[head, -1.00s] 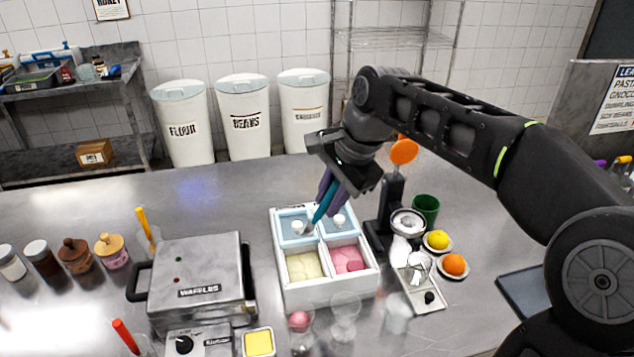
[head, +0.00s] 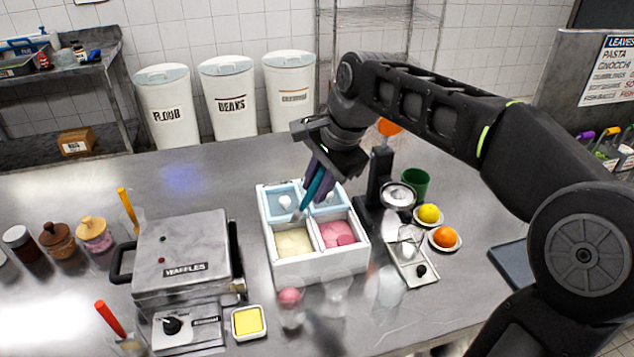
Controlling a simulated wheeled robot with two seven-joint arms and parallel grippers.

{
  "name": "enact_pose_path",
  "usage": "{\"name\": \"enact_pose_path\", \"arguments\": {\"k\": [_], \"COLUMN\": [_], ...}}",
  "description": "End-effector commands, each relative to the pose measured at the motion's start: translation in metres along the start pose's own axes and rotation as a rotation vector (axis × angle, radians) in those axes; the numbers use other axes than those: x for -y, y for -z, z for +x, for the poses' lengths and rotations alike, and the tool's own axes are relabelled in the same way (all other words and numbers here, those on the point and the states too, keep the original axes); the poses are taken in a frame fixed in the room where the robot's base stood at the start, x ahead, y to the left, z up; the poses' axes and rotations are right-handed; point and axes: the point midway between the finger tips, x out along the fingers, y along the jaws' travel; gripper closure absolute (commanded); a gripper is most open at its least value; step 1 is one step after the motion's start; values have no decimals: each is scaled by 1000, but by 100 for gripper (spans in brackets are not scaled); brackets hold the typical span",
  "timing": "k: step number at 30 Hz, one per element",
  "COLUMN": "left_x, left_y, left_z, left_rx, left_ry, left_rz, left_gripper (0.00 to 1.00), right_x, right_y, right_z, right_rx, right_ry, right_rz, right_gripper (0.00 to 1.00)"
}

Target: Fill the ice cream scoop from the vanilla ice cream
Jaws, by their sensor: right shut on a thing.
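The vanilla ice cream (head: 291,243) is the pale yellow block in the front left compartment of a white ice cream box (head: 316,267). My right gripper (head: 322,178) is above the back of the box, shut on the ice cream scoop (head: 309,194), which has a teal handle. The scoop tilts down to the left, and its lower end is near the back edge of the vanilla compartment. I cannot tell whether it touches the ice cream or holds any. My left gripper is not in view.
Pink ice cream (head: 336,233) fills the front right compartment. Two lidded compartments with white knobs (head: 285,201) lie behind. A waffle maker (head: 184,253) stands left, a dark stand (head: 377,180) right. Clear glasses (head: 337,289) stand in front of the box.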

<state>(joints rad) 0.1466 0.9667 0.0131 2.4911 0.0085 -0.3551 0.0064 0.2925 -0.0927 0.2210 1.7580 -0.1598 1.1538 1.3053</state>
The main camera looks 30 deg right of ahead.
Motion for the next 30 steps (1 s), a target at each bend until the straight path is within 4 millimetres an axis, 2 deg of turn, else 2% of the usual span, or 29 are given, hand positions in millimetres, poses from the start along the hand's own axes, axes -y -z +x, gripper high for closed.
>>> {"name": "enact_pose_path", "arguments": {"k": [1,6,15,30], "left_x": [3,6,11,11], "left_y": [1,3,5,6], "left_z": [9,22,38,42], "left_rx": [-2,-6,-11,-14], "left_ry": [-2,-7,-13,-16], "left_rz": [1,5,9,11], "left_gripper": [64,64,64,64], "right_x": [-4,-10,-18,-21], "right_y": [1,2,5,6], "right_z": [10,27,52,60], "right_rx": [0,0,0,0], "right_ry": [0,0,0,0], "right_rz": [0,0,0,0], "right_gripper": [100,100,100,100]}}
